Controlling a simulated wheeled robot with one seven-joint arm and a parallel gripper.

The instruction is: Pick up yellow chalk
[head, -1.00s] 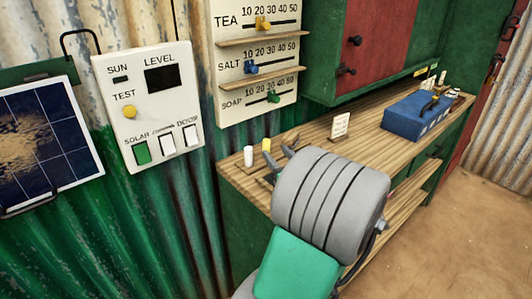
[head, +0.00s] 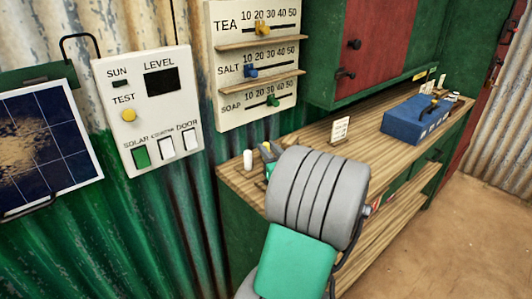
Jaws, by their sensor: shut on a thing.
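The yellow chalk (head: 265,147) is at the near left end of the wooden counter, with only a small part of its top showing between my fingers. My gripper (head: 269,154) is shut on it. The bulky grey wrist of my arm covers much of the gripper from behind, and the chalk's lower end is hidden, so I cannot tell whether it still touches the counter.
A white chalk (head: 248,160) stands upright just left of my gripper. A small white card (head: 340,128) stands farther back on the counter (head: 320,150). A blue box (head: 418,120) sits toward the far end. The tea, salt and soap slider board (head: 256,106) hangs on the wall behind.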

